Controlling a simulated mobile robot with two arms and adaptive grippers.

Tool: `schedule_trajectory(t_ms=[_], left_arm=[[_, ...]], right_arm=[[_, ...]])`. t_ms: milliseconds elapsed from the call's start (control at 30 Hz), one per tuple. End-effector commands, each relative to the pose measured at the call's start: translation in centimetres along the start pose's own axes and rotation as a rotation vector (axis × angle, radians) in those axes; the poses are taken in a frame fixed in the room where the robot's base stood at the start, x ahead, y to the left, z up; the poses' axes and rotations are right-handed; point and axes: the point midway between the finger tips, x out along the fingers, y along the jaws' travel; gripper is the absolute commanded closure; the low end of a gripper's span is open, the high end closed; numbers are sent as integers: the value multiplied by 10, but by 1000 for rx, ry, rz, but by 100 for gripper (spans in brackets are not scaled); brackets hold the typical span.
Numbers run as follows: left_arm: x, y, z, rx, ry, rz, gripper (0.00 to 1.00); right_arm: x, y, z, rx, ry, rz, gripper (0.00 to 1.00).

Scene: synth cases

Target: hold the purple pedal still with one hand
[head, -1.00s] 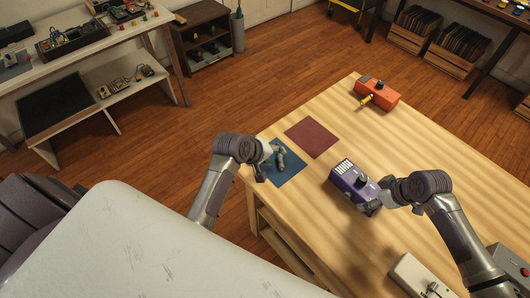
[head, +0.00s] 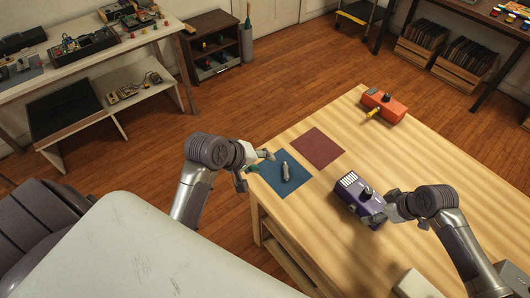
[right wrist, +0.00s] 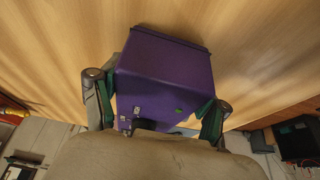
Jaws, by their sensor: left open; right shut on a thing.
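The purple pedal (head: 350,192) sits on the wooden table, with a striped light patch at its far left end and dark knobs on top. My right gripper (head: 383,214) is shut on its near right end. In the right wrist view the pedal (right wrist: 165,70) lies between the two green-padded fingers of the gripper (right wrist: 157,112), one on each side. My left gripper (head: 256,167) is open and empty at the table's left edge, beside the blue mat (head: 272,180).
A dark red mat (head: 317,148) lies beyond the blue one. An orange-red pedal (head: 384,106) with a yellow plug stands at the table's far edge. A pale box (head: 414,286) is at the near edge. The table (head: 450,170) is clear right of the purple pedal.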

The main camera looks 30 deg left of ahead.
Motion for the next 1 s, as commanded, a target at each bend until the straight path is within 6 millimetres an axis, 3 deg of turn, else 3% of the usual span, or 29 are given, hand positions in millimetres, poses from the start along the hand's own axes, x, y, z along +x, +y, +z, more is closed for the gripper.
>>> schedule_trajectory(t_ms=[33, 67, 200, 633, 1000], left_arm=[[0, 0, 0, 0, 0, 0, 53], [0, 0, 0, 0, 0, 0, 53], [0, 0, 0, 0, 0, 1, 53], [0, 0, 0, 0, 0, 1, 53], [0, 0, 0, 0, 0, 1, 53]], right_arm=[[1, -1, 1, 0, -2, -2, 67], [1, -1, 1, 0, -2, -2, 21], [1, 0, 1, 0, -2, -1, 0], [-8, 1, 0, -1, 1, 1, 0], [-82, 1, 0, -2, 1, 3, 0]])
